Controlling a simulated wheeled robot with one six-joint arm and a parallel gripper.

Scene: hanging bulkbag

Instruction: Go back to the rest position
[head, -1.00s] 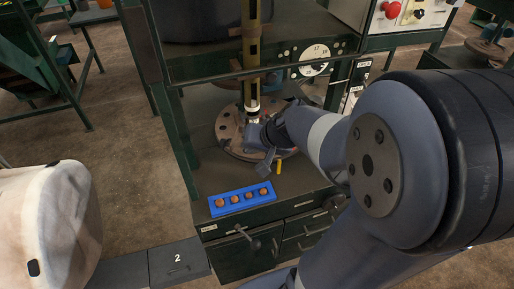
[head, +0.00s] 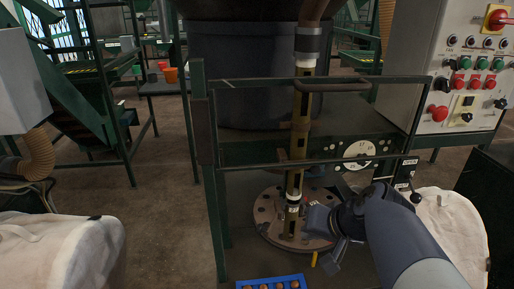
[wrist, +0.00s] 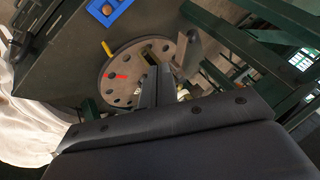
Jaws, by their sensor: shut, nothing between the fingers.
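My gripper (head: 325,240) is in front of the machine, by the round flange plate (head: 266,222) at the foot of the upright pipe (head: 297,150). In the wrist view my gripper's fingers (wrist: 157,85) are together, with nothing seen between them, and the flange plate (wrist: 117,88) lies beyond them. I cannot tell whether the fingers touch it. A small yellow piece (head: 314,259) is next to my gripper in the head view; it also shows at the plate's edge in the wrist view (wrist: 106,48).
A blue tray (head: 246,285) with several round brown pieces is at the bottom edge. A green frame rail (head: 240,166) crosses before the pipe. A control panel (head: 440,75) stands right. White bulk bags stand left (head: 60,255) and right (head: 455,225). Open floor (head: 150,200) lies left.

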